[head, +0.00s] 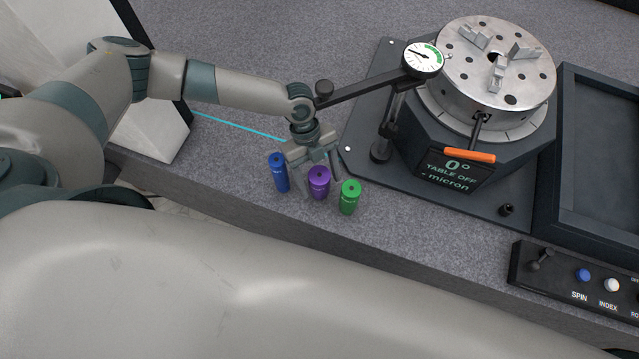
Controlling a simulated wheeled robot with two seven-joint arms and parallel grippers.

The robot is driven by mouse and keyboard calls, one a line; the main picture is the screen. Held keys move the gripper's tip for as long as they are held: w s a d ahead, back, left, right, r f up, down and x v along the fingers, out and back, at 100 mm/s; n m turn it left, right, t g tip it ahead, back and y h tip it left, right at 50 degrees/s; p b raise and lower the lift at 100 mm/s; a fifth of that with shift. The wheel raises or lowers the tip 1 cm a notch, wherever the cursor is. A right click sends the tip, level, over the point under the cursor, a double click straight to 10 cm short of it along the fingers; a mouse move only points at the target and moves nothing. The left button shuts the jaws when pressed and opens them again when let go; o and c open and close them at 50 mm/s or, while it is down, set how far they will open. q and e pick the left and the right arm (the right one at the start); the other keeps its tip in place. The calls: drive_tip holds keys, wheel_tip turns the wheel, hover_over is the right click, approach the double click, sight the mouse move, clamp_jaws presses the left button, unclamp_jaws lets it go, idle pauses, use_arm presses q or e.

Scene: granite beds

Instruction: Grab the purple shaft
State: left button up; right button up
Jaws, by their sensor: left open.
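The purple shaft (319,183) stands upright on the grey granite bed, between a blue shaft (279,172) on its left and a green shaft (349,197) on its right. My left gripper (320,182) is open and points down at the purple shaft from behind. One finger shows left of the purple shaft, between it and the blue one; the other is close to its right side, partly hidden. I cannot tell whether the fingers touch the shaft. My right gripper is not in view.
Behind and right stands a round metal chuck table (495,70) on a dark base with an orange-handled key (470,155). A dial gauge (423,57) on a black arm reaches close to my left wrist. A button panel (580,280) lies at right. The bed's front edge is near the shafts.

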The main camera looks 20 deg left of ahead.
sight(320, 179)
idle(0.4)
use_arm(q)
clamp_jaws()
drive_tip(key=shift+r, duration=0.15)
drive_tip(key=shift+r+p, duration=0.75)
drive_tip(key=shift+r, duration=0.1)
drive_tip(key=r+p, duration=0.1)
drive_tip(key=r, duration=0.1)
drive_tip(key=r+p, duration=0.1)
drive_tip(key=shift+s+p, duration=0.25)
drive_tip(key=shift+p, duration=0.05)
drive_tip(key=s+r+p, duration=0.3)
drive_tip(key=s+r, duration=0.3)
drive_tip(key=s, duration=0.5)
drive_tip(key=shift+a, duration=0.4)
